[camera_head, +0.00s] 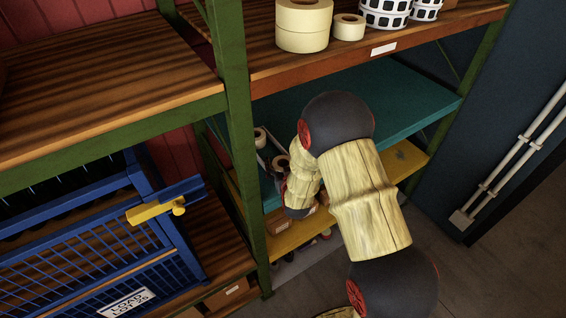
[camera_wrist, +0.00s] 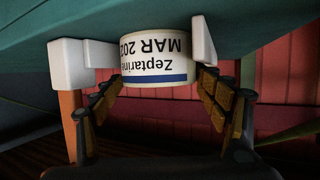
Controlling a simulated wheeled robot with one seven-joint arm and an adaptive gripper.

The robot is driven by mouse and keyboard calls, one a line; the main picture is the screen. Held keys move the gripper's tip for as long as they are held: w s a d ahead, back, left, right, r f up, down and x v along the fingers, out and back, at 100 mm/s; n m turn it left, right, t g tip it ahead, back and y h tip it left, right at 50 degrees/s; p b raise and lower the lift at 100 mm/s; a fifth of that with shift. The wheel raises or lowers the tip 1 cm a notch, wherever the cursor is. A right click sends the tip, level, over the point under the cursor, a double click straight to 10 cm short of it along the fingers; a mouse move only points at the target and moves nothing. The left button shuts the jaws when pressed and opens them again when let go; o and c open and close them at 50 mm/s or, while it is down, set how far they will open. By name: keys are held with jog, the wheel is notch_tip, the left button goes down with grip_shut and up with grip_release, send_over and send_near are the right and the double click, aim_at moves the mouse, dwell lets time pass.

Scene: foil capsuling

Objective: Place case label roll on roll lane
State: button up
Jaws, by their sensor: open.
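A cream label roll (camera_wrist: 155,62) with a dark blue band and upside-down text, "Zeptarine MAR 202…", sits against the teal shelf in the wrist view. Two white blocks (camera_wrist: 203,38), (camera_wrist: 68,62) flank it, apparently the roll lane's sides. My gripper (camera_wrist: 158,82) is open, with one finger on each side of the roll's near end in the picture. I cannot tell whether either finger touches it.
The teal shelf (camera_head: 420,88) has bare room to the right of my arm. A wooden shelf (camera_head: 330,68) with cream rolls (camera_head: 303,24) and black-and-white rolls lies above it. A green post (camera_head: 238,130) stands left, beside a blue cage (camera_head: 100,255). A yellow shelf (camera_head: 290,238) is below.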

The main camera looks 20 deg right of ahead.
jog(key=shift+r+p, duration=0.75)
jog(key=shift+p, duration=0.1)
jog(key=b+v, duration=0.2)
jog(key=v, duration=0.9)
jog(key=s+a+r+g+y, duration=0.1)
jog(key=s+r+g, duration=0.1)
jog(key=s+r, duration=0.35)
jog(key=s+a+r+g+y, duration=0.1)
jog(key=s+r+g, duration=0.15)
jog(key=r, duration=0.65)
jog(key=s+d+r+g, duration=0.1)
jog(key=s+r+g, duration=0.1)
jog(key=s, duration=0.9)
jog(key=s+d+r+n+g, duration=0.1)
jog(key=s+r, duration=0.4)
jog(key=s, duration=0.6)
jog(key=shift+s+d+r+g+h, duration=0.25)
jog(key=shift+d+g+h, duration=0.15)
jog(key=shift+d+g, duration=0.05)
